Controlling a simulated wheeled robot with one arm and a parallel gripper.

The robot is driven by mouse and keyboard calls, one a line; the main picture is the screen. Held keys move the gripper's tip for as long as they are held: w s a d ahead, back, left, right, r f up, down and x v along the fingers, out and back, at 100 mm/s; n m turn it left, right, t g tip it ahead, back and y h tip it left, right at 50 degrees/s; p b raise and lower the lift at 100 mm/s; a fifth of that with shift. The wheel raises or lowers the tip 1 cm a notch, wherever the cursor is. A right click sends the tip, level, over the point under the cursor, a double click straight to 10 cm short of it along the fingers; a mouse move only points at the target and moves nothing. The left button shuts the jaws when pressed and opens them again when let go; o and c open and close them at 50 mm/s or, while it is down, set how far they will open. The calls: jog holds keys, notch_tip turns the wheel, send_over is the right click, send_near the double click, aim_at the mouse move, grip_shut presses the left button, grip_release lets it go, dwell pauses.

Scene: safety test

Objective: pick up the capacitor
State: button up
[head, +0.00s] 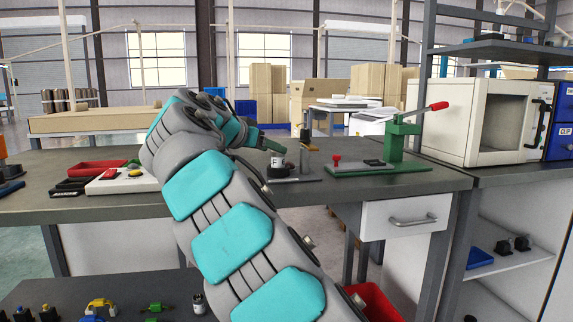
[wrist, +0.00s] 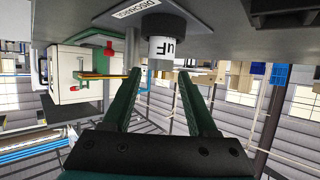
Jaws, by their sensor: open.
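The capacitor (wrist: 160,50) is a white cylinder with dark "uF" lettering, set in a black round base. The wrist view looks upside down, so it hangs from the worktop at the top. In the head view the capacitor (head: 277,161) stands upright on the grey workbench, just beyond my arm. My gripper (wrist: 160,76) is open and empty, its two green fingers pointing at the capacitor with one to each side of its line. The fingertips appear short of it, and I see no contact. In the head view my gripper (head: 272,146) is at the capacitor, partly hidden.
A "DISCHARGE" label (wrist: 132,12) lies beside the capacitor. A green lever press (head: 393,145) with a red handle stands to the right, and a white oven-like box (head: 480,120) beyond it. Red trays (head: 100,167) and a white button panel (head: 125,181) lie left.

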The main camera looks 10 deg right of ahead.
aim_at(284, 156)
jog(key=shift+x, duration=1.25)
jog(key=x, duration=0.5)
jog(key=shift+f, duration=0.4)
jog(key=shift+r, duration=0.1)
grip_shut()
